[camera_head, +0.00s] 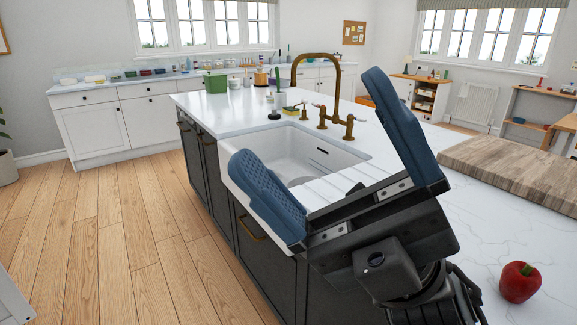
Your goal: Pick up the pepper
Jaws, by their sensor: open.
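A red pepper (519,283) with a short stem on top sits on the white marble countertop (500,225) at the lower right of the head view. My gripper (315,130) is large in the middle of the view, with two blue padded fingers spread wide apart. It is open, with nothing held between the fingers. The pepper is to the right of my gripper's body and apart from it. My gripper hides part of the sink and the island's near edge.
A wooden board (520,167) lies on the counter behind the pepper. A white sink (290,158) and brass tap (335,85) are behind my gripper. A green container (215,83) stands on the island's far end. Open wooden floor (120,240) lies at left.

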